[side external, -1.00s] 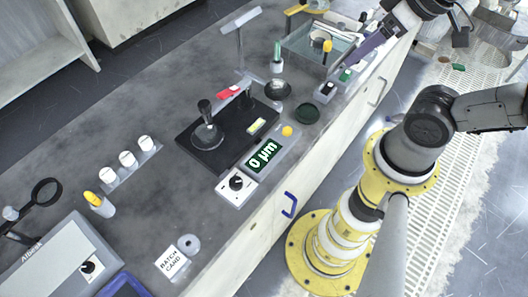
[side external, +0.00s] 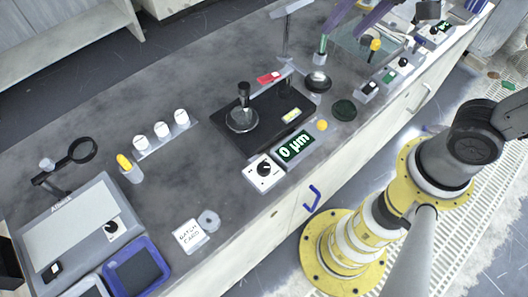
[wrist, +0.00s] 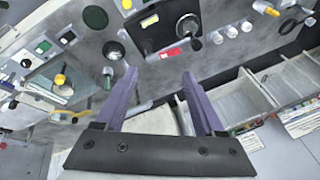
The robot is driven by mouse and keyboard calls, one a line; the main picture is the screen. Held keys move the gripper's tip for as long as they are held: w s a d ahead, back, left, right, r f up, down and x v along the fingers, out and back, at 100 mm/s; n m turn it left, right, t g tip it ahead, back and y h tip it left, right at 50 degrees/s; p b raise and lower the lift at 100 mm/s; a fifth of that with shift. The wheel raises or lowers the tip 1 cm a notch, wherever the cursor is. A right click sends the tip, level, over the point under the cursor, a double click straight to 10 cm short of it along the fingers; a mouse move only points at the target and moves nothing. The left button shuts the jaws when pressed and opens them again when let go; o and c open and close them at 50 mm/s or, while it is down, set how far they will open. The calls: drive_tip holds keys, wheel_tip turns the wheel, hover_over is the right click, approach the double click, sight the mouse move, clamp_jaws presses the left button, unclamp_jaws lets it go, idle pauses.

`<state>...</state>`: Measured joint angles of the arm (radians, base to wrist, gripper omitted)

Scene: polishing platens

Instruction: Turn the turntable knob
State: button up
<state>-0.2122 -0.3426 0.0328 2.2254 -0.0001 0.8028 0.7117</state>
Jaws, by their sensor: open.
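Several dark knobs are in the side view; I cannot tell which is the turntable knob. One (side external: 264,168) sits on a white box beside a display reading "0 µm". Another (side external: 112,228) is on the grey Allied unit (side external: 75,215) at lower left. Small boxes at upper right carry more, one of them a black knob (side external: 403,62). A round platen with an upright black handle (side external: 243,95) stands on a black base (side external: 215,117). My gripper (side external: 345,32) is high at the top, away from these knobs. In the wrist view my gripper (wrist: 160,77) has purple fingers apart, empty.
A clear tray (side external: 362,45) and a green-topped bottle (side external: 322,50) stand near my gripper. White-capped jars (side external: 161,130), a magnifier (side external: 80,150), a blue tray (side external: 137,268) and a batch card (side external: 189,236) lie to the left. The bench's rear left is clear.

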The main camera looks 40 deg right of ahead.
drive_tip(key=w+a+f+g, duration=0.1)
drive_tip(key=w+a+f, duration=0.3)
drive_tip(key=a, duration=0.2)
drive_tip(key=n+g+h, duration=0.1)
drive_tip(key=n+g, duration=0.2)
drive_tip(key=g, duration=0.1)
hover_over(264, 167)
wheel_tip(264, 167, down, 13)
wheel_tip(264, 167, down, 13)
drive_tip(key=shift+f, duration=0.2)
drive_tip(key=shift+c, duration=0.2)
clamp_jaws()
